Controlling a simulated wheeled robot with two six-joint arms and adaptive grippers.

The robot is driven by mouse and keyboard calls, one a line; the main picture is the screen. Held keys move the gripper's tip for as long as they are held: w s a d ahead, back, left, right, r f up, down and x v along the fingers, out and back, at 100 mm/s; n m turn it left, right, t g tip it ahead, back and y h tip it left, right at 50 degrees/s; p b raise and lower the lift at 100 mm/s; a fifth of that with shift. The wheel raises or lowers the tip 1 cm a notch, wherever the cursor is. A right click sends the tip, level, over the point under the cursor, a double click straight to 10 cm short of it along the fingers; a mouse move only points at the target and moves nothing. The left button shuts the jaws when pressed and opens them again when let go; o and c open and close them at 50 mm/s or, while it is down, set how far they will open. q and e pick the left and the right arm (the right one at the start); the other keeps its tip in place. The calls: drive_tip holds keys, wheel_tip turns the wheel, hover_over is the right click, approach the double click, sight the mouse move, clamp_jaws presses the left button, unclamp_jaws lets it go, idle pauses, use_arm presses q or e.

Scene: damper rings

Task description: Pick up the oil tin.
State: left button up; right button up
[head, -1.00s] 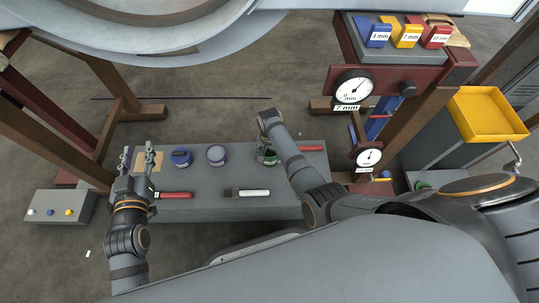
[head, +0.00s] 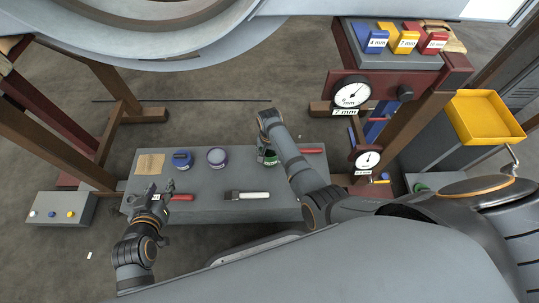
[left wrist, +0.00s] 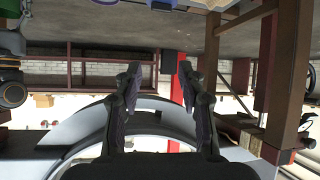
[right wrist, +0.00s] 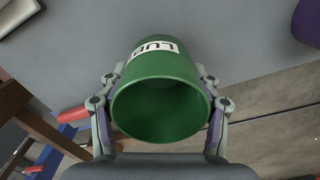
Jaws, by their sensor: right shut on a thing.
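The oil tin, a green can with a white label reading "LUB", shows in the right wrist view (right wrist: 160,95) between the fingers of my right gripper (right wrist: 158,80). The fingers press on both its sides, and its round end faces the camera. In the head view the tin (head: 268,157) is at the right part of the grey bench, partly hidden by my right arm. I cannot tell whether it touches the bench top. My left gripper (head: 150,190) is over the bench's left end, and its fingers are apart and empty in the left wrist view (left wrist: 160,80).
On the grey bench (head: 205,205) stand a blue tin (head: 182,160) and a purple tin (head: 217,158). A brush (head: 247,195) and red-handled tools (head: 182,197) lie there too. A gauge stand (head: 352,92) rises at right. A button box (head: 58,208) sits left.

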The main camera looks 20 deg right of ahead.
wheel_tip(320, 180, up, 4)
drive_tip(key=shift+f+p, duration=0.25)
drive_tip(key=shift+p, duration=0.65)
use_arm(q)
drive_tip(key=s+f+g+p, duration=0.2)
drive_tip(key=s+f+g, duration=0.4)
drive_tip(key=s, duration=0.5)
drive_tip(key=shift+s+f+g, duration=0.15)
drive_tip(key=shift+s+g, duration=0.25)
drive_tip(key=shift+g, duration=0.6)
use_arm(e)
drive_tip(key=shift+r, duration=2.35)
